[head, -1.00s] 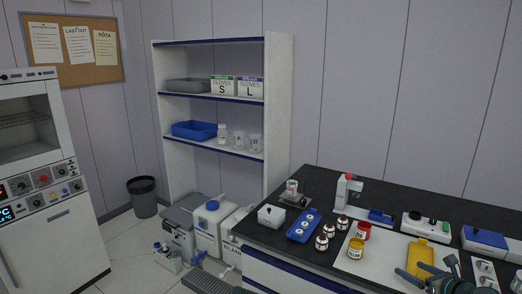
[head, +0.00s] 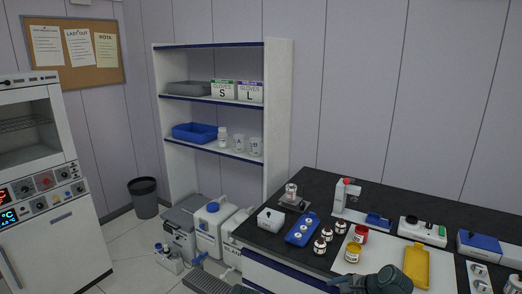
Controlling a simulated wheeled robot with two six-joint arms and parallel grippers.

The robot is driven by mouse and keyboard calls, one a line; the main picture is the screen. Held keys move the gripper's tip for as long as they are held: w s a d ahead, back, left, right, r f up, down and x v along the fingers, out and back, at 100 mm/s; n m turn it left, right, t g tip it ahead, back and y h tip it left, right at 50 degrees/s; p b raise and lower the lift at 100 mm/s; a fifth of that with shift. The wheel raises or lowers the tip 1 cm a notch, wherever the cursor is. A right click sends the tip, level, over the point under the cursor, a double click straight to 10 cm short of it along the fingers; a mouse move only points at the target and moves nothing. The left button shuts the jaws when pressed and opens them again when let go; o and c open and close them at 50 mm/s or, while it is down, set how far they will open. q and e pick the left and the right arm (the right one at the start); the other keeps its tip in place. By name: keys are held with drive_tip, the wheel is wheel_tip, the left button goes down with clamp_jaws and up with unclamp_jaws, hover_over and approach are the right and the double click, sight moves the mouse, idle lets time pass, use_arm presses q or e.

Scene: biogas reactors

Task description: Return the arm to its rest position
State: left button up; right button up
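My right arm comes in at the bottom edge of the head view, over the front of the bench. Its gripper (head: 340,284) is at the lower edge, pointing left, partly cut off by the frame. It is in front of the white mat (head: 383,252), and I see nothing held in it. Whether its fingers are open or shut is not clear. My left gripper is not in view.
Floor is clear near the bin (head: 144,197).

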drive_tip(key=s+a+n+g+h+p, duration=0.4)
drive_tip(key=s+a+n+g+h, duration=0.2)
drive_tip(key=s+a+n, duration=0.9)
drive_tip(key=a+n+h, duration=0.1)
drive_tip(key=n, duration=0.5)
drive_tip(key=shift+r+p, duration=0.2)
drive_tip(key=shift+p, duration=0.1)
